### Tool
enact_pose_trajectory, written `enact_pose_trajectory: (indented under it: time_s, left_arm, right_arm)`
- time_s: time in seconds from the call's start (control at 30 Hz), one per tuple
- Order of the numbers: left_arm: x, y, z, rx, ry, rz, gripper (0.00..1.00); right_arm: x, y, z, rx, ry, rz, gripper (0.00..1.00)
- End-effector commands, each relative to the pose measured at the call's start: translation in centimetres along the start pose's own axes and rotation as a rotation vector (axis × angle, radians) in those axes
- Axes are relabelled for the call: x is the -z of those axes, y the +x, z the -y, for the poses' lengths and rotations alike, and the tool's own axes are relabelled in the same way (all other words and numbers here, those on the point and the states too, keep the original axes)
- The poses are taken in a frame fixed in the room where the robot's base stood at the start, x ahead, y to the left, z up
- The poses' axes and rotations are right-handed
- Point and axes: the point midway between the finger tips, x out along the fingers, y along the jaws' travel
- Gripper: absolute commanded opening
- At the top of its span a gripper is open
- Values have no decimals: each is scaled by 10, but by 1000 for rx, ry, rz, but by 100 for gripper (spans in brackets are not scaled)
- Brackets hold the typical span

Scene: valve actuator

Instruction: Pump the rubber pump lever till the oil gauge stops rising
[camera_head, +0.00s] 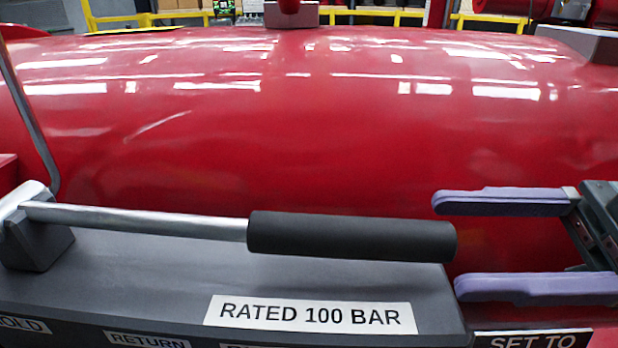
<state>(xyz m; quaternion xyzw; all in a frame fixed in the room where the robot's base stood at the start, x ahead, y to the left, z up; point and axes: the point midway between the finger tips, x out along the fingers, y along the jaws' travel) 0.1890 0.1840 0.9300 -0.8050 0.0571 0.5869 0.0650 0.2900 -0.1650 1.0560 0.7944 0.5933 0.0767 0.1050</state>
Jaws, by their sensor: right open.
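The pump lever is a metal rod (140,220) with a black rubber grip (350,237) on its right end. It lies nearly level above the grey pump housing (120,270), hinged on a grey block (35,230) at the left. My right gripper (445,245) comes in from the right with two purple fingers spread apart. The gripper is open and empty, its fingertips beside the right end of the grip, one above and one below its level in the picture. I cannot tell whether they touch it. My left gripper is not in view. No oil gauge shows.
A large glossy red cylinder (280,120) fills the space behind the housing. A label reading "RATED 100 BAR" (310,314) is on the housing. A thin bent metal rod (30,120) rises at the left. Yellow railings (400,16) stand far behind.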

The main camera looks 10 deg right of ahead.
Motion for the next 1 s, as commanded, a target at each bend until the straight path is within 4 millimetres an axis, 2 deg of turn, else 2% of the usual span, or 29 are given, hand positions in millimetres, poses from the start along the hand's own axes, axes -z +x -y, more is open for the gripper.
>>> enact_pose_trajectory:
  time_s: [0.1,0.33,0.5,0.73,0.77,1.0]
  left_arm:
    - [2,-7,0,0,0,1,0]
    - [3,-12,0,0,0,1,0]
    - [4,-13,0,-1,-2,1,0]
    - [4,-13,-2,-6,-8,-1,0]
    - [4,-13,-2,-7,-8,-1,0]
    - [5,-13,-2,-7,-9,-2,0]
  right_arm:
    - [4,25,-1,0,-2,-7,64]
    - [2,62,-1,-2,0,-6,64]
    - [1,73,-1,-3,-1,-3,64]
    - [1,74,0,-2,-1,-1,64]
    - [1,74,0,-2,-1,-1,63]
    - [1,73,0,-2,-1,-2,36]
